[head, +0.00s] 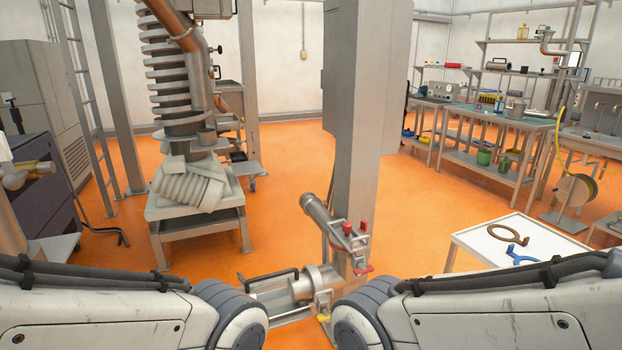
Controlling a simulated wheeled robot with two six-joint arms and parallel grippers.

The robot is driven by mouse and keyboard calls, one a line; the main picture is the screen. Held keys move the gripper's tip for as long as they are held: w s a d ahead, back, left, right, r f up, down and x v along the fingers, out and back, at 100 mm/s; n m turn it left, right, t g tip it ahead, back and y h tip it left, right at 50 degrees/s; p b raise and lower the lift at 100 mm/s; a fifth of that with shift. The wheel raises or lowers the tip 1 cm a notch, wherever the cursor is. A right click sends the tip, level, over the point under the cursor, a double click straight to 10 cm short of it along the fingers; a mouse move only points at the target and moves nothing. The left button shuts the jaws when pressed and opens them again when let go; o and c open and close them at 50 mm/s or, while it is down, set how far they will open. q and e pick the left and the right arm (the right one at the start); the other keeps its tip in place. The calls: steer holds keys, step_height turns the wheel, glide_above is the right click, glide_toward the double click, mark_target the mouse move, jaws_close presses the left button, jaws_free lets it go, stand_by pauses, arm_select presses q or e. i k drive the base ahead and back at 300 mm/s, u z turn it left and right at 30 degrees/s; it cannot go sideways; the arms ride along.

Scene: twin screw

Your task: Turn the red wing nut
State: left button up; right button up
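A metal pipe fitting (318,283) stands low in front of the grey column, at the bottom centre. It carries small red parts. A red piece (347,229) sits at its top, with another just to its right. A flat red piece (364,269) sticks out lower on the right side and looks like a wing nut. At this size I cannot tell for sure which is the red wing nut. My two arms enter from the lower left and lower right, and their grippers are out of view.
A grey column (354,120) rises right behind the fitting. A white table (512,237) with a brown ring (508,232) and a blue tool (516,252) stands to the right. A coil machine (185,125) stands at left. Orange floor (420,215) is open between.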

mark_target(360, 270)
steer(key=u, duration=1.65)
steer(key=k, duration=1.05)
steer(key=z, duration=1.55)
steer(key=i, duration=0.5)
steer(key=z, duration=0.05)
